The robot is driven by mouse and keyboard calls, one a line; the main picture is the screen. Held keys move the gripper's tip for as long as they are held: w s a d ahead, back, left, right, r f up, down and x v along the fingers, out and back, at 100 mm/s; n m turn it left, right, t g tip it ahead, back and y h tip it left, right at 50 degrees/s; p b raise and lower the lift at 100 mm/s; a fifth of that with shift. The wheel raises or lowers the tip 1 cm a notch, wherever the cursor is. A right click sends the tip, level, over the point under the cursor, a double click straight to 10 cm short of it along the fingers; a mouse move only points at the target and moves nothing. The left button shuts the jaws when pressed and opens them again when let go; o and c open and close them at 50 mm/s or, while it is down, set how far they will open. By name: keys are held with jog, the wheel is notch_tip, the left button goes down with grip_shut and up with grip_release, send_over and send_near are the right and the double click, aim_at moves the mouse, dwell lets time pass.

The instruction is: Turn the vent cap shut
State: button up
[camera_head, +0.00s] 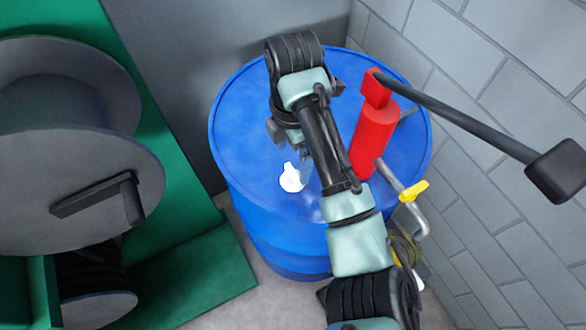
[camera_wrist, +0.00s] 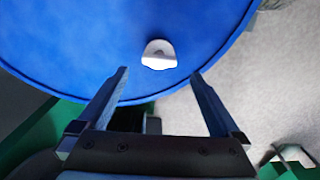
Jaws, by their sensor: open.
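The white vent cap (camera_head: 292,177) sits on the top of the blue drum (camera_head: 245,180), toward its near left side. A small lobe stands out from the cap's upper edge in the head view. In the wrist view the cap (camera_wrist: 158,52) is a rounded white shape on the blue lid. My gripper (camera_wrist: 160,72) is open and empty, its two fingers well apart. The cap shows between and just beyond the fingertips, touching neither. In the head view my arm hides most of the gripper, which hangs over the lid close to the cap.
A red hand pump (camera_head: 376,135) with a long dark lever (camera_head: 455,120) stands on the drum right of my arm. Its bent spout has a yellow tap (camera_head: 414,191). A block wall (camera_head: 490,80) is close on the right. A grey reel (camera_head: 75,190) on a green frame stands left.

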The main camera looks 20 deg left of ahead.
aim_at(293, 172)
notch_tip(293, 172, down, 5)
jog(key=shift+w+f, duration=0.1)
dwell(0.3)
jog(key=c, duration=1.4)
